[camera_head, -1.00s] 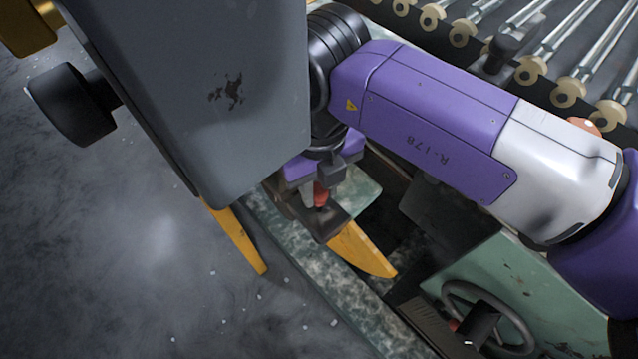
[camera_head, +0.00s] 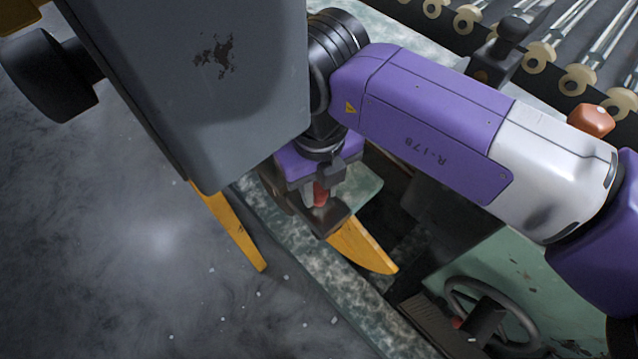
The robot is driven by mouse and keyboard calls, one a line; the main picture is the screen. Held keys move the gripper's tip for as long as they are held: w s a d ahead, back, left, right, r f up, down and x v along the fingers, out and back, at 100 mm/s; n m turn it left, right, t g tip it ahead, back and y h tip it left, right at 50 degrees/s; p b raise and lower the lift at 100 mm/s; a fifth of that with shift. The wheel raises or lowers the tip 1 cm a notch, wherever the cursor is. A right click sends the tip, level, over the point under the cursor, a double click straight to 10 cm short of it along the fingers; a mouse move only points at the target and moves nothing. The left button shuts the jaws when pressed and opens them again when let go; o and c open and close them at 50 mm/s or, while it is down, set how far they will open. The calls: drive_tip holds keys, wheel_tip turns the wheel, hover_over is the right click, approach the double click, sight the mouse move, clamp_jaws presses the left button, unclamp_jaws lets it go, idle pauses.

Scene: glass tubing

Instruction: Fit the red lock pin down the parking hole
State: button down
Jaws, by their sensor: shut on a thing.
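The red lock pin (camera_head: 320,194) shows as a small red piece at the end of my purple and white arm. My gripper (camera_head: 316,206), below the purple wrist, is shut on it. Dark gripper parts surround the pin and hide most of its length. The gripper is over the green-white mottled edge of the bench (camera_head: 300,248). The parking hole cannot be made out. The pin's lower end is hidden, so I cannot tell whether it touches anything.
A yellow prong (camera_head: 362,247) shows just below the gripper, another (camera_head: 232,228) to the left. A green panel with a dark handwheel (camera_head: 487,315) lies at lower right. A roller rack with glass tubes (camera_head: 540,50) and an orange-brown knob (camera_head: 590,120) are at upper right. Grey floor lies left.

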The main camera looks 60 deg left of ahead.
drive_tip(key=shift+f+b, duration=0.3)
drive_tip(key=shift+f, duration=0.2)
drive_tip(key=c, duration=1)
unclamp_jaws()
drive_tip(key=shift+c, duration=0.2)
drive_tip(key=shift+r, duration=0.1)
wheel_tip(320, 180, up, 8)
drive_tip(key=shift+f+p, duration=0.15)
drive_tip(key=shift+p, duration=0.8)
